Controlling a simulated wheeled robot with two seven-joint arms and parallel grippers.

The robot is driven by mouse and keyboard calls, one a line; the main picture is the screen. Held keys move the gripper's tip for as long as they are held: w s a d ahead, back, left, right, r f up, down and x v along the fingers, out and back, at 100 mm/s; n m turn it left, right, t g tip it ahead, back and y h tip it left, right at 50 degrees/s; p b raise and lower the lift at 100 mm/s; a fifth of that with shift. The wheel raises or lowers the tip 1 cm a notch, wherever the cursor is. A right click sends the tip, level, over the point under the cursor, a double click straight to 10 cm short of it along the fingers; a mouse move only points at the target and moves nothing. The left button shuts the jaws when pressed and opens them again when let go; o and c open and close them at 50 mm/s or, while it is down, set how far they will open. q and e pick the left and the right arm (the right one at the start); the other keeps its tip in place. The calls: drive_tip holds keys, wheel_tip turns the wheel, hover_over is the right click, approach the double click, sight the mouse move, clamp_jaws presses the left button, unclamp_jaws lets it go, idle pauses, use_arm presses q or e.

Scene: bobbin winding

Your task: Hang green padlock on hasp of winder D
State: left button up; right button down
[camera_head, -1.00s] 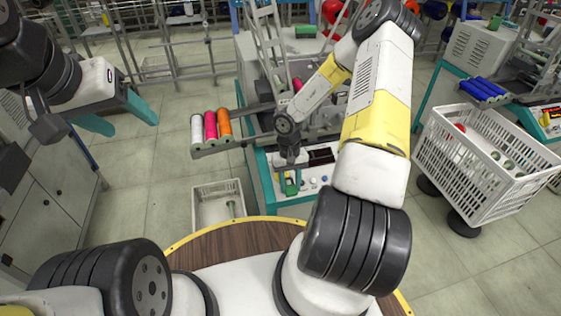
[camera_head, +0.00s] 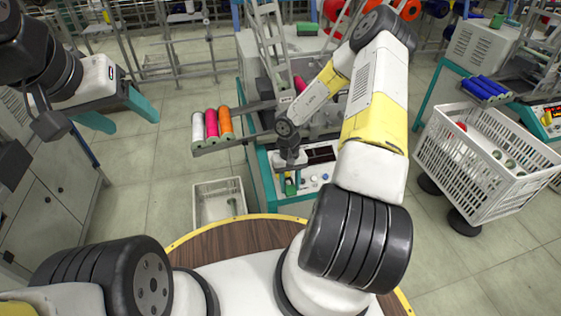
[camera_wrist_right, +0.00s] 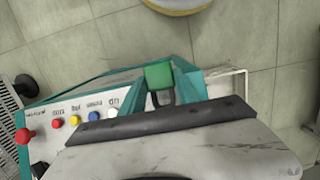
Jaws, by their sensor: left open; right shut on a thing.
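The green padlock (camera_wrist_right: 158,75) hangs between the teal fingers of my right gripper (camera_wrist_right: 165,82) in the right wrist view, its dark shackle toward the wrist. In the head view my right gripper (camera_head: 290,184) is shut on the padlock (camera_head: 291,189), beside the front left of a winder's control panel (camera_head: 318,176). The hasp cannot be made out, and I cannot tell whether the shackle touches anything. My left gripper (camera_head: 118,112) is open and empty at the left, away from the winder.
White, pink and orange spools (camera_head: 211,126) lie on a rack left of the winder. A white bin (camera_head: 203,211) stands on the floor below. A large white basket (camera_head: 455,165) is at the right. Coloured buttons and a red knob (camera_wrist_right: 26,136) show on the panel in the wrist view.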

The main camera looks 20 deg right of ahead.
drive_tip(key=shift+w+f, duration=0.25)
drive_tip(key=shift+f, duration=0.3)
drive_tip(key=shift+w+f, duration=0.2)
drive_tip(key=shift+f, duration=0.15)
drive_tip(key=shift+w+f, duration=0.3)
drive_tip(key=shift+f, duration=0.35)
idle(0.5)
drive_tip(key=shift+s+f, duration=0.25)
drive_tip(key=shift+s, duration=0.25)
idle(0.5)
drive_tip(key=c, duration=0.8)
unclamp_jaws()
drive_tip(key=shift+w, duration=0.1)
drive_tip(key=shift+w+r, duration=0.2)
drive_tip(key=shift+r, duration=1.1)
drive_tip(key=shift+w+r, duration=0.2)
drive_tip(key=shift+r, duration=1.05)
drive_tip(key=shift+w+r, duration=0.2)
drive_tip(key=shift+r, duration=1.1)
